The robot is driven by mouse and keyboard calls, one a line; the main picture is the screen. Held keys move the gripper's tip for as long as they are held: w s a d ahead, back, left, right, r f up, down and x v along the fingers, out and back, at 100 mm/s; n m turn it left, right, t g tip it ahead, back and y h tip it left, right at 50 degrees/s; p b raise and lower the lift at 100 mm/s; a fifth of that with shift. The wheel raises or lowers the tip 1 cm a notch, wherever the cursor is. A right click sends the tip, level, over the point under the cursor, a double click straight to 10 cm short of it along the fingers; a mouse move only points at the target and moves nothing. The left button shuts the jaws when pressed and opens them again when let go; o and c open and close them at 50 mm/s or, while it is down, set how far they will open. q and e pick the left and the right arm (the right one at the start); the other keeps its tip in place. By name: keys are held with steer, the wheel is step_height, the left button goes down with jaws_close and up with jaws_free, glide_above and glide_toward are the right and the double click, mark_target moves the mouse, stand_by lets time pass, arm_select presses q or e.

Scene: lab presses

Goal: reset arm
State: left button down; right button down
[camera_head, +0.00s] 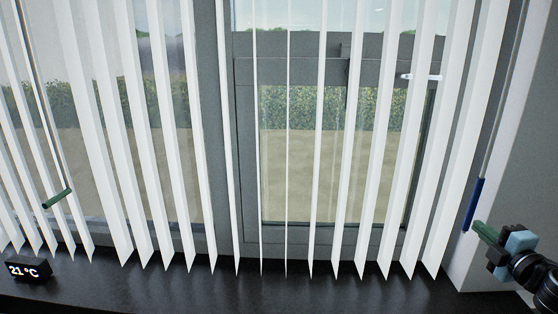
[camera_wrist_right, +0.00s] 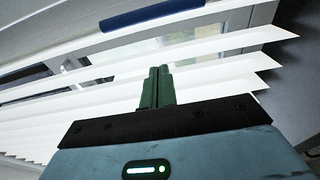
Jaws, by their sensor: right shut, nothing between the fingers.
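My right gripper (camera_head: 482,229) is at the lower right of the head view, its green fingers pointing left and up. It is shut and empty. In the right wrist view its two green fingers (camera_wrist_right: 157,82) lie side by side. A blue handle (camera_head: 474,204) on a thin rod hangs just beyond the fingertips. It also crosses the top of the right wrist view (camera_wrist_right: 150,14), apart from the fingers in that picture. My left gripper is not in view.
White vertical blind slats (camera_head: 207,140) hang half turned before the window. A green handle (camera_head: 57,198) hangs on a rod at the left. A small display reading 21 °C (camera_head: 27,270) stands on the dark sill (camera_head: 220,292). A white wall (camera_head: 520,130) bounds the right side.

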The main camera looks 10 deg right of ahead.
steer(key=s+a+f+m+g, duration=0.2)
steer(key=s+a+f, duration=0.25)
steer(key=f, duration=0.45)
steer(key=s+a+f+m+g, duration=0.1)
steer(key=s+a+f+m, duration=0.3)
steer(key=f, duration=0.5)
steer(key=s+a+f+m+g, duration=0.1)
steer(key=s+a+f+g, duration=0.15)
steer(key=s+f, duration=0.55)
steer(key=s+a+f+m+g+y, duration=0.1)
steer(key=s+a+f, duration=0.3)
steer(key=a, duration=0.4)
steer(key=s+a+f+m+g+y, duration=0.1)
steer(key=s+a+f+m, duration=0.3)
steer(key=a, duration=0.5)
steer(key=s+a+f+m+g+y, duration=0.1)
steer(key=s+a+f+m, duration=0.1)
steer(key=s+a+f, duration=0.2)
steer(key=s+a, duration=0.2)
steer(key=a, duration=0.2)
steer(key=shift+s+a+f+m+g+y, duration=0.15)
steer(key=shift+s+f+m+g+y, duration=0.1)
steer(key=shift+s+m+g+y, duration=0.15)
